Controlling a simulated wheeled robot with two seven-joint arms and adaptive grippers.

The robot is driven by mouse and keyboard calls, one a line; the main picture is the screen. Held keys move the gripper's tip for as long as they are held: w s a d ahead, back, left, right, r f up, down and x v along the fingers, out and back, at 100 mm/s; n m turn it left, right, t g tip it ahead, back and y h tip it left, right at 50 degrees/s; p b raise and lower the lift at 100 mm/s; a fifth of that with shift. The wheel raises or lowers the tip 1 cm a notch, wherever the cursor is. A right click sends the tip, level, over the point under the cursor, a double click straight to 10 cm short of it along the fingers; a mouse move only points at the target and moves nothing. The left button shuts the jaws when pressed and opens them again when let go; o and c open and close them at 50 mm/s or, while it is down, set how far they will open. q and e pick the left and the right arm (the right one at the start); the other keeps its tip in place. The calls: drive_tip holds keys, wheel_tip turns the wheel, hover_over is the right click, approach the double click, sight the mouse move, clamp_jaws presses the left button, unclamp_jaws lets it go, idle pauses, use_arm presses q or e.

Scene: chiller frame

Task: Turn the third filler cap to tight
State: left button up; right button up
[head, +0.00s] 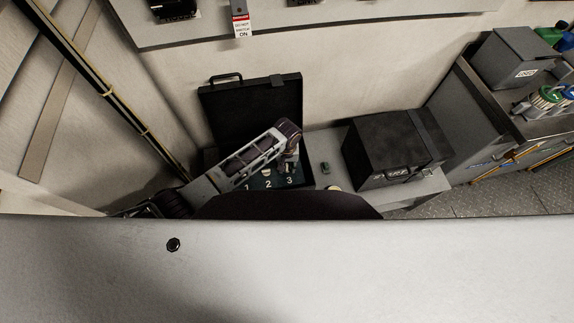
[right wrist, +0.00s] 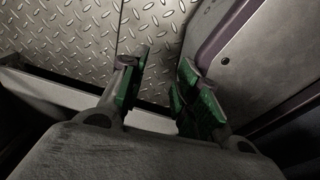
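An open black case (head: 250,108) stands on the bench, with its lid up at the back. Its dark panel (head: 299,182) carries the white numbers 1, 2 and 3. A pale cap (head: 266,171) shows above number 2. My left gripper (head: 291,168) points down at the panel just above number 3 and hides the third cap there. Whether its fingers touch or grip that cap is too small to tell. In the right wrist view, my right gripper (right wrist: 164,72) has its green-padded fingers apart with nothing between them, above a metal tread floor.
A small green object (head: 325,168) lies on the bench (head: 428,185) right of the case. A black box (head: 384,152) stands farther right. A grey box (head: 511,65) and colored coils (head: 548,97) sit at far right. A red-and-white tag (head: 241,24) hangs above.

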use_arm(q)
drive_tip(key=shift+f, duration=0.1)
clamp_jaws()
use_arm(e)
drive_tip(key=shift+w+d, duration=0.15)
drive_tip(key=shift+w, duration=0.25)
drive_tip(key=shift+s+r, duration=0.1)
